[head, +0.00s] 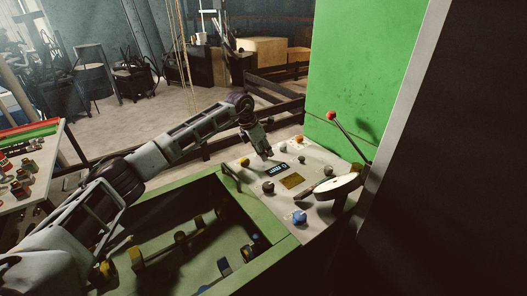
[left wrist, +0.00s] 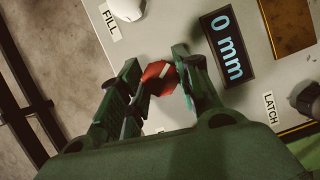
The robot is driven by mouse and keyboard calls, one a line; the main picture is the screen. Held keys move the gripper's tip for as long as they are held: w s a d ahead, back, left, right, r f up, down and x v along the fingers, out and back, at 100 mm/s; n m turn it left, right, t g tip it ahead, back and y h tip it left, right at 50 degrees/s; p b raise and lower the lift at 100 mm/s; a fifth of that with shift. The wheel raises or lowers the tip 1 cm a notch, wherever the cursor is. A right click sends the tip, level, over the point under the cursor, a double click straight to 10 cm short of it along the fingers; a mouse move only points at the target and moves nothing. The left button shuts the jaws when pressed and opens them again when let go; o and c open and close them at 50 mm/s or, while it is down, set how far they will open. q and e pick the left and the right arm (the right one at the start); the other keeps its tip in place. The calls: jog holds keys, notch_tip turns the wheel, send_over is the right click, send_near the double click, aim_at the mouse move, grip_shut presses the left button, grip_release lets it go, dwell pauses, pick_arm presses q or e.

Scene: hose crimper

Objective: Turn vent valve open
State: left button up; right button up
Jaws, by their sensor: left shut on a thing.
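A red knob (left wrist: 160,78) with a pale line across it sits on the light control panel (left wrist: 130,45), between the fingers of my left gripper (left wrist: 157,80). The gripper is shut on this knob. No label for it is readable, so I cannot tell whether it is the vent valve. In the head view my left gripper (head: 265,153) points down at the panel's far left part and hides the red knob. My right gripper is in neither view.
A "0 mm" display (left wrist: 229,47) is right of the knob. A pale knob (left wrist: 128,8) is by "FILL", a dark knob (left wrist: 308,98) by "LATCH". A red-tipped lever (head: 346,134) stands at the panel's right, beside a green wall (head: 372,70). A blue knob (head: 299,217) is nearer.

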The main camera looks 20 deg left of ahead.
pick_arm(q)
jog(key=m+g, duration=0.1)
jog(key=m, duration=0.2)
jog(key=shift+h, duration=0.3)
jog(key=shift+w+m+g+h, duration=0.15)
jog(key=shift+m+g, duration=0.2)
jog(key=shift+m, duration=0.55)
jog(key=shift+m+g+h, duration=0.15)
jog(key=shift+m+g, duration=0.2)
jog(key=shift+m, duration=0.55)
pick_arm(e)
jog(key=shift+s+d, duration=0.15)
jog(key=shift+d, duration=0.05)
pick_arm(q)
jog(key=shift+m, duration=0.5)
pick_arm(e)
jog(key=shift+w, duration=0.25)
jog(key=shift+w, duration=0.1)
pick_arm(q)
jog(key=o, duration=1)
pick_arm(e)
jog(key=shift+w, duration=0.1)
pick_arm(q)
jog(key=v, duration=1.2)
jog(key=shift+w, duration=0.15)
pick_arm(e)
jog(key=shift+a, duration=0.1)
